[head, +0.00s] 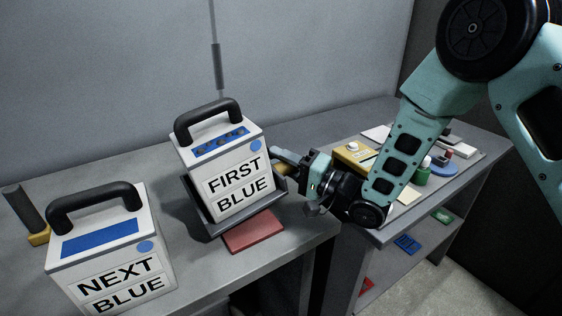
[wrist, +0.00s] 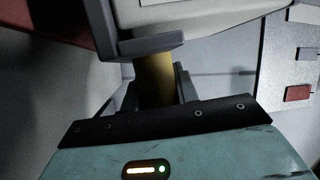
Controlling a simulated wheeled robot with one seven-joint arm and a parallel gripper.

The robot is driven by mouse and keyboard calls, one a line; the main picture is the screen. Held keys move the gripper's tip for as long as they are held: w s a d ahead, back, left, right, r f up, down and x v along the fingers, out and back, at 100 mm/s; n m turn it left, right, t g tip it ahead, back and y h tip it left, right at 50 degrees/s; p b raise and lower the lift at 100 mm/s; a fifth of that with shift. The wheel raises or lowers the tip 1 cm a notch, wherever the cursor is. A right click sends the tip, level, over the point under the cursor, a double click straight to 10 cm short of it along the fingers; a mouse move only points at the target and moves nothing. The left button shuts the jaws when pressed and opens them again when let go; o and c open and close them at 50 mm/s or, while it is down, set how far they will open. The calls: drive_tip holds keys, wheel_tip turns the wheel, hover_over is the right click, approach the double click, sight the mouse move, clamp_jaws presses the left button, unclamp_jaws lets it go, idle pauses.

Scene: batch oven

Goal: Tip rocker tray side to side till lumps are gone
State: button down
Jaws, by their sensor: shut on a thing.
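The rocker tray (head: 206,223) is a dark grey cradle on the bench, tilted with its left side lower. It carries a white box labelled FIRST BLUE (head: 228,184), which leans with it. Several brown lumps show in the blue strip (head: 220,142) on the box's top, under a black handle. My gripper (head: 285,163) is at the tray's right side. In the wrist view a yellow handle (wrist: 154,78) runs between my gripper's fingers (wrist: 160,95), below the grey tray edge (wrist: 150,47). The gripper is shut on this handle.
A white box labelled NEXT BLUE (head: 112,258) stands at the front left, with a black and yellow upright handle (head: 25,212) behind it. A red pad (head: 253,232) lies before the tray. Small parts and a yellow box (head: 353,156) crowd the right bench.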

drive_tip(key=shift+w+d+f+m+t+b, duration=0.1)
drive_tip(key=shift+d+f+m+t+b, duration=0.05)
drive_tip(key=shift+f+m+b, duration=0.35)
drive_tip(key=shift+w+d+f+m+t+b, duration=0.15)
drive_tip(key=shift+f+m+b, duration=0.15)
drive_tip(key=shift+f, duration=0.3)
drive_tip(key=shift+m, duration=0.4)
drive_tip(key=c, duration=1.1)
unclamp_jaws()
drive_tip(key=shift+o, duration=0.2)
drive_tip(key=shift+s+d+f, duration=0.2)
drive_tip(key=shift+s+d, duration=0.05)
drive_tip(key=shift+d, duration=0.2)
drive_tip(key=r+b+v, duration=0.2)
drive_tip(key=v, duration=1.1)
drive_tip(key=shift+s+d+b, duration=0.35)
drive_tip(key=shift+d+b, duration=0.05)
drive_tip(key=shift+d, duration=0.1)
